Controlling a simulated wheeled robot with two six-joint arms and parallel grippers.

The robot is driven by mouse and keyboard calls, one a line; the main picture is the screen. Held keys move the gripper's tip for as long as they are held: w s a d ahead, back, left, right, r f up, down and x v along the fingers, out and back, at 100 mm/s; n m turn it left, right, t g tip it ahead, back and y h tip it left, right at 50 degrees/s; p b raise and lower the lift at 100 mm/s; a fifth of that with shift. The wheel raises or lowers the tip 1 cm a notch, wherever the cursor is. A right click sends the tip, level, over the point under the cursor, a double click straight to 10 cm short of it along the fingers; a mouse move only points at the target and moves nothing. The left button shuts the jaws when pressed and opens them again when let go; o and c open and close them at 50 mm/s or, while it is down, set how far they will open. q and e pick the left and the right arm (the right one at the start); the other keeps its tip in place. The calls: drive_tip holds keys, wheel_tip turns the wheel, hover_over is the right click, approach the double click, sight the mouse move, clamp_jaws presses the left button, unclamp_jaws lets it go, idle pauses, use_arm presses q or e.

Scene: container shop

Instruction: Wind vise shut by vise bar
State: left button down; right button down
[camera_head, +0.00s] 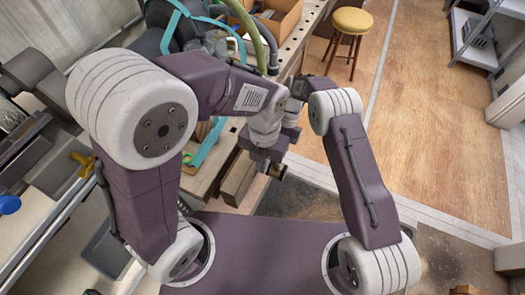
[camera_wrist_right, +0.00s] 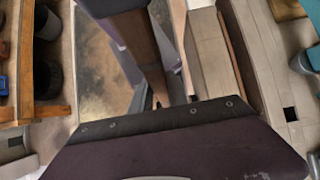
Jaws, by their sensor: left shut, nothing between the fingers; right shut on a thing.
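The wooden vise (camera_head: 238,180) sits at the bench's front edge in the head view, partly hidden by my arms. My left gripper (camera_head: 274,170) hangs just right of it, shut and empty, pointing down. My right arm reaches in behind the left wrist, and its gripper is mostly hidden in the head view. In the right wrist view my right gripper (camera_wrist_right: 160,103) is shut on the vise bar, which is largely hidden at the fingertips behind the gripper's body. A brown wooden piece (camera_wrist_right: 145,60) runs down to the fingertips there. I cannot tell the gap between the vise jaws.
The workbench (camera_head: 208,178) runs along the left, with a cardboard box (camera_head: 275,15) and hoses (camera_head: 265,35) at its far end. A yellow-topped stool (camera_head: 352,20) stands beyond. The wooden floor (camera_head: 430,110) on the right is clear. A shelf (camera_head: 472,35) stands at the far right.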

use_arm(q)
drive_tip(key=shift+w+d+r, duration=0.1)
drive_tip(key=shift+w+d, duration=0.1)
drive_tip(key=shift+w, duration=0.4)
drive_tip(key=shift+w+d+r, duration=0.1)
drive_tip(key=shift+w+d, duration=0.15)
drive_tip(key=shift+w, duration=0.35)
drive_tip(key=shift+w+d+r, duration=0.1)
drive_tip(key=shift+w+d, duration=0.1)
drive_tip(key=shift+w, duration=0.4)
use_arm(e)
drive_tip(key=shift+s+d+f, duration=0.1)
drive_tip(key=shift+s+d, duration=0.05)
drive_tip(key=shift+d, duration=0.05)
use_arm(q)
drive_tip(key=shift+w+d+r, duration=0.2)
drive_tip(key=shift+w, duration=0.35)
drive_tip(key=shift+w+d+r, duration=0.15)
drive_tip(key=shift+w+d, duration=0.05)
drive_tip(key=shift+w, duration=0.35)
use_arm(e)
drive_tip(key=c, duration=1.3)
unclamp_jaws()
drive_tip(key=shift+s, duration=0.1)
use_arm(q)
drive_tip(key=shift+s+d, duration=0.15)
